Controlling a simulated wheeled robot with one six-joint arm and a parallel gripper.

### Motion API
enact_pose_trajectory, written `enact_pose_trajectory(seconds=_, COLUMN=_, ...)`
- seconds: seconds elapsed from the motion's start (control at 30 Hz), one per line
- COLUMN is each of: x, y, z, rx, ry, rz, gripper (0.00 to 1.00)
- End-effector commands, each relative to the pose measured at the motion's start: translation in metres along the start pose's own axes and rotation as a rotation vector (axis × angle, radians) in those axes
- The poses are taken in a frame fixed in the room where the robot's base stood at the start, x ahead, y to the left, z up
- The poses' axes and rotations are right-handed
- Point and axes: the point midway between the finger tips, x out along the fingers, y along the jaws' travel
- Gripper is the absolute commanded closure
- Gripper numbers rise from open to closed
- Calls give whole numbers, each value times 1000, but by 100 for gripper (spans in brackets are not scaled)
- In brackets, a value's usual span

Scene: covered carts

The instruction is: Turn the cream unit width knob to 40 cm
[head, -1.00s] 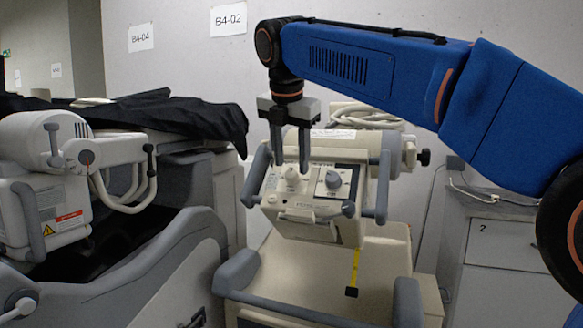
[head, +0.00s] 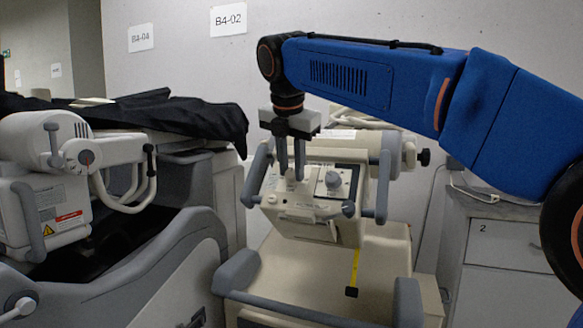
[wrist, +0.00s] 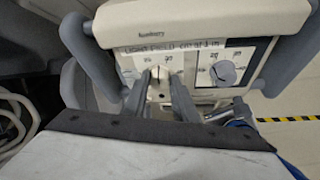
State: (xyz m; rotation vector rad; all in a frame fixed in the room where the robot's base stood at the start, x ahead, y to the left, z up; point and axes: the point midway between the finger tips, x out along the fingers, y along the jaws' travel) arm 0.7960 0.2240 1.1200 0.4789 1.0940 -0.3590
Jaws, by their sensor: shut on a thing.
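The cream unit (head: 318,226) stands in the middle of the head view, its sloped control panel facing me. In the wrist view, the panel (wrist: 204,56) has a printed strip and small number marks around two knobs. My gripper (head: 291,175) points down at the panel and is shut on the left knob (wrist: 160,72), one finger on each side. The fingers hide much of this knob, and I cannot read its setting. The right knob (head: 333,180) is grey and free; it also shows in the wrist view (wrist: 223,73).
Grey handles (head: 383,185) flank the panel. A yellow tape (head: 355,268) hangs below it. A grey and white machine under a black cover (head: 170,117) stands at left.

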Motion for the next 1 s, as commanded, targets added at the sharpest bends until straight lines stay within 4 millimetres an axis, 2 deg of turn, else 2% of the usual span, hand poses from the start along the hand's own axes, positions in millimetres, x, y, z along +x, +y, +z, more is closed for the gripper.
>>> enact_pose_trajectory(seconds=0.37, x=0, y=-3, z=0, rx=155, ry=1, rz=65, gripper=97)
enact_pose_trajectory(seconds=1.0, x=0, y=-9, z=-4, rx=706, ry=2, rz=296, gripper=97)
